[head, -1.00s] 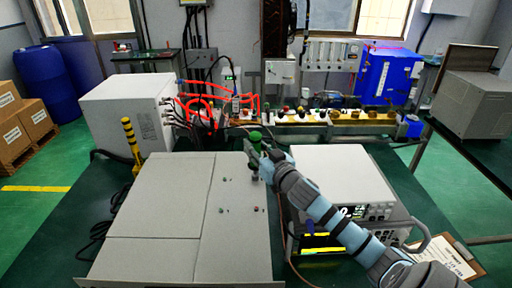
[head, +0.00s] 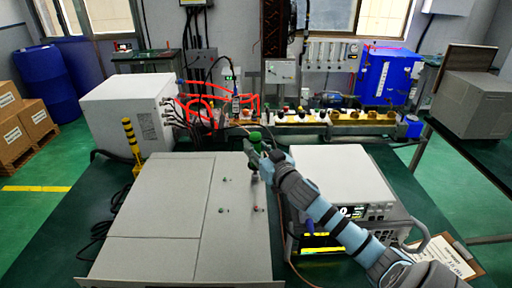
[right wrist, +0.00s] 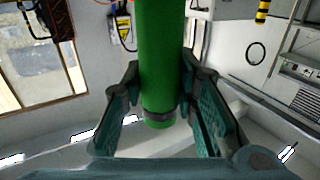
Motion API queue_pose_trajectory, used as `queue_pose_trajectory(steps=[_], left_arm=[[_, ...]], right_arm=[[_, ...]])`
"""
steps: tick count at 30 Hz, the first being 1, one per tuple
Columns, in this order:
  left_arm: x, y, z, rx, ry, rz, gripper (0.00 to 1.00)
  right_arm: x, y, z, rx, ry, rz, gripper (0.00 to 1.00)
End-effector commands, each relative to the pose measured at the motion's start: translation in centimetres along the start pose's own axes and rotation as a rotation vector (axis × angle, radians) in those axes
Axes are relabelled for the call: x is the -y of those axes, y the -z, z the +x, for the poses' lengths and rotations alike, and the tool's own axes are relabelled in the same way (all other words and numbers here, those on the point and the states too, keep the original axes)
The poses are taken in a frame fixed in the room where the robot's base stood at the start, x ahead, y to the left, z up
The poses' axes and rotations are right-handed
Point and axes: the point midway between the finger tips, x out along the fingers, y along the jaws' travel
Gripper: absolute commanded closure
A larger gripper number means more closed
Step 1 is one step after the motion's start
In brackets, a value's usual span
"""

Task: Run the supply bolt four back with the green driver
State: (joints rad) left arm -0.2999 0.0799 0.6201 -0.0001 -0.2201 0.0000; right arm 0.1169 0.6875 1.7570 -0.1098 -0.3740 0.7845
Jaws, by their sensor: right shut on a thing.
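The green driver (head: 255,140) stands roughly upright over the upper right part of the light grey panel (head: 160,210). My right gripper (head: 262,160) is shut on it. In the right wrist view the green driver (right wrist: 160,70) runs between the two fingers of my right gripper (right wrist: 160,105). Small bolts show on the panel: one (head: 226,180) near the driver, one (head: 221,210) lower, and one (head: 258,209) near the right edge. My left gripper is not in view.
A white instrument (head: 345,175) stands right of the panel, under my right arm. A white box (head: 125,110) with red cables stands behind left, beside a yellow-and-black striped post (head: 131,140). A clipboard (head: 445,258) lies at lower right.

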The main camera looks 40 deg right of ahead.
Motion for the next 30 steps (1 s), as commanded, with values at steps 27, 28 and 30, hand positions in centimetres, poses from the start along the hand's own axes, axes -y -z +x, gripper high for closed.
queue_pose_trajectory(steps=[27, 28, 30], left_arm=[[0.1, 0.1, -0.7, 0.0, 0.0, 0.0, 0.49], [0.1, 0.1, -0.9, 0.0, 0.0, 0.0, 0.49], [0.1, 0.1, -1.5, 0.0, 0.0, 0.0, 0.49]], right_arm=[[-0.1, 0.1, -0.1, 0.01, -0.003, 0.005, 1.0], [-0.1, 0.3, -0.1, 0.01, -0.003, 0.005, 1.0], [-0.1, 1.0, -0.1, 0.009, -0.003, 0.005, 1.0]])
